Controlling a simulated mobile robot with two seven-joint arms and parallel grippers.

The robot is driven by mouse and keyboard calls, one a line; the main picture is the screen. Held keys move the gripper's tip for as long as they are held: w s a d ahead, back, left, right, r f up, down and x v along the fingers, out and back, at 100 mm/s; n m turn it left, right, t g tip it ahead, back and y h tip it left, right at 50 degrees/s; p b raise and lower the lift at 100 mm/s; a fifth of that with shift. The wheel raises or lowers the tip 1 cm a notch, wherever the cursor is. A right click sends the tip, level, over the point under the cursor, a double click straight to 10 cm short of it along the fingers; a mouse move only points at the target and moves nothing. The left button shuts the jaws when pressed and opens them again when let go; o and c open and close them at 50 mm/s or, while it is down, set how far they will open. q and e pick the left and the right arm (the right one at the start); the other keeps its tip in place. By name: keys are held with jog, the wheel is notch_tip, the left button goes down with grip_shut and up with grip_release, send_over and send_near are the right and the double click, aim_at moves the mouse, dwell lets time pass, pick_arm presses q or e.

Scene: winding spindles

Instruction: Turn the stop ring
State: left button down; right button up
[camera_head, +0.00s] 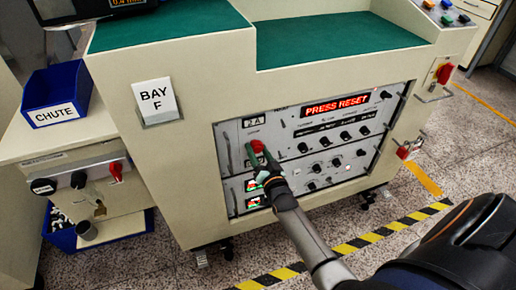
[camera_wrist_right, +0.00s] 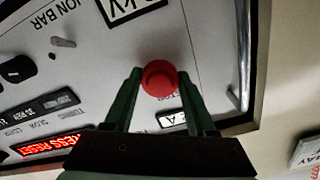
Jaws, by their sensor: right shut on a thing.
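The stop ring is a round red knob (camera_head: 257,146) on the left part of the grey control panel (camera_head: 231,150) in the head view. It also shows as a red disc (camera_wrist_right: 160,78) in the right wrist view. My right gripper (camera_head: 255,158) reaches the panel from below. Its two green fingers (camera_wrist_right: 160,83) stand on either side of the red knob, shut on it. The fingers partly cover the knob's sides. My left gripper is not in view.
The panel has a lit PRESS RESET display (camera_head: 336,105) and several black knobs. A beige cabinet surrounds it, with a BAY F sign (camera_head: 154,101). A blue CHUTE bin (camera_head: 56,96) stands at the left. Yellow-black tape (camera_head: 372,238) marks the floor.

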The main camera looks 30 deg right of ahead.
jog(key=shift+w+r+m, duration=0.1)
jog(key=shift+r+m, duration=0.05)
jog(key=shift+m, duration=0.65)
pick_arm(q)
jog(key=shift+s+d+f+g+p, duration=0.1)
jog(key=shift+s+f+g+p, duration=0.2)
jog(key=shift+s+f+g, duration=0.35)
pick_arm(e)
jog(key=shift+m, duration=1.4)
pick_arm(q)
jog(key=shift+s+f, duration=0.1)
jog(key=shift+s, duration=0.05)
pick_arm(e)
jog(key=o, duration=1.4)
pick_arm(q)
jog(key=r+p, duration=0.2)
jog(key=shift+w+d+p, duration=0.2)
jog(key=shift+p, duration=0.15)
pick_arm(e)
jog(key=v, duration=1.2)
jog(key=shift+s, duration=0.35)
